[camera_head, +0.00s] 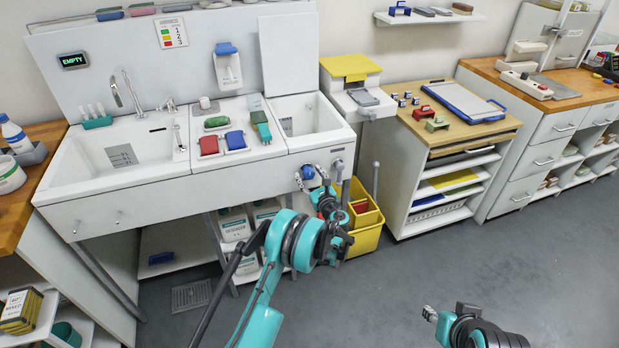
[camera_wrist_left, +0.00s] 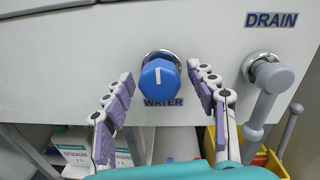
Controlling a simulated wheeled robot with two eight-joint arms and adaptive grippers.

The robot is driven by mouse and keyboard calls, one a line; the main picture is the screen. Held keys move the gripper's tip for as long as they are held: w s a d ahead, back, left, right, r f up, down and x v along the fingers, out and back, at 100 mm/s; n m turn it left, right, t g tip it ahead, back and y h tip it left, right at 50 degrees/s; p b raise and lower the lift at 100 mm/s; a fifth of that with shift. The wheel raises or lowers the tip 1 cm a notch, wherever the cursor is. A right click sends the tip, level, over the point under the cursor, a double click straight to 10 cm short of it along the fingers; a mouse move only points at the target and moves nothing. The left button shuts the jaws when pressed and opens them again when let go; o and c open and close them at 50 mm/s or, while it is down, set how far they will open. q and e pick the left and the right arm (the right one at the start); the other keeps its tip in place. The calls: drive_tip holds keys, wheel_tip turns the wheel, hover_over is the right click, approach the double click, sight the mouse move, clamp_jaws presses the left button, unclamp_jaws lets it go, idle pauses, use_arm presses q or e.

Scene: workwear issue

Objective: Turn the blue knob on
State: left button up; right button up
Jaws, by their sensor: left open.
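The blue knob (camera_wrist_left: 158,78) is on the white front panel above the word WATER, and its white mark points straight up in the left wrist view. In the head view the knob (camera_head: 308,172) is on the sink unit's front, partly hidden by my gripper. My left gripper (camera_head: 311,177) is open in front of the panel. In the left wrist view the fingers of this gripper (camera_wrist_left: 168,97) stand on either side of the knob, with visible gaps. My right gripper (camera_head: 446,316) is low at the bottom right, away from the sink; its jaw opening is unclear.
A grey DRAIN lever (camera_wrist_left: 268,85) is just right of the knob. A yellow bin (camera_head: 365,240) stands below and to the right. White containers (camera_head: 235,225) stand under the sink. The grey floor (camera_head: 560,270) at right is clear.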

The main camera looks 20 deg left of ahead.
use_arm(q)
drive_tip(key=c, duration=1.2)
drive_tip(key=shift+o, duration=0.2)
